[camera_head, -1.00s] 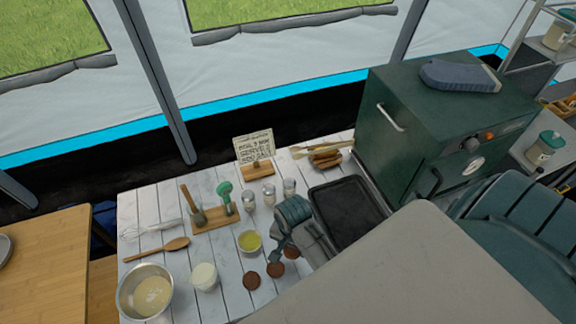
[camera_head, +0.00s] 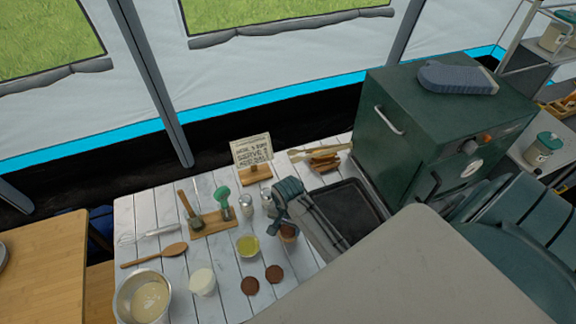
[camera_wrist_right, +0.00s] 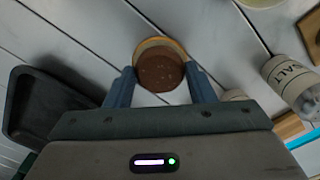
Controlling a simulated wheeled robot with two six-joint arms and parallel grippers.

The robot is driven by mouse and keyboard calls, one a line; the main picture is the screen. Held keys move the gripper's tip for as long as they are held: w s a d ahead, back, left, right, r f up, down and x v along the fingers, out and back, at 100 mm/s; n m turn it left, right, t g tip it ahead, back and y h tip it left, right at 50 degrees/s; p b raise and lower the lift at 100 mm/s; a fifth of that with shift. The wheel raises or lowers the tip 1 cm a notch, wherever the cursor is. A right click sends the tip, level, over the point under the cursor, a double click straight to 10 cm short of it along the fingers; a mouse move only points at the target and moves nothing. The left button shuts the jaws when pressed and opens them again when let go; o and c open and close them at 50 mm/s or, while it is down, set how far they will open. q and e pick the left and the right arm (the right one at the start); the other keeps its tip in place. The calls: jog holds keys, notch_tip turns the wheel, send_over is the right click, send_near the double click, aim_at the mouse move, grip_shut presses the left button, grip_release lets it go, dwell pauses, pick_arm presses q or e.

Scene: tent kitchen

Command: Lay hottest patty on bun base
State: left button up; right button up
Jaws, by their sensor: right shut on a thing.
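My right gripper (camera_head: 287,224) is in the middle of the worktop in the head view. It is shut on a round brown patty (camera_wrist_right: 160,71), which sits between the two blue fingers in the right wrist view. A tan bun base (camera_wrist_right: 158,43) shows as a rim past the patty's far edge, under or just behind it; I cannot tell whether they touch. Two other brown patties, one on the left (camera_head: 250,286) and one on the right (camera_head: 274,273), lie on the white table. My left gripper is not in view.
A dark tray (camera_head: 350,212) lies right of the gripper, before the green oven (camera_head: 440,125). A salt shaker (camera_wrist_right: 291,78) stands close by. A yellow bowl (camera_head: 248,244), white cup (camera_head: 202,280), batter bowl (camera_head: 145,297) and a sign (camera_head: 252,150) also stand on the table.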

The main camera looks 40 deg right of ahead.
aim_at(288, 228)
jog(key=shift+f, duration=0.15)
jog(key=o, duration=1)
jog(key=shift+c, duration=0.2)
notch_tip(288, 228, up, 9)
jog(key=b, duration=0.3)
jog(key=shift+f, duration=0.1)
notch_tip(288, 228, up, 4)
jog(key=shift+f+p, duration=0.2)
jog(key=shift+p, duration=0.85)
jog(key=shift+f, duration=0.1)
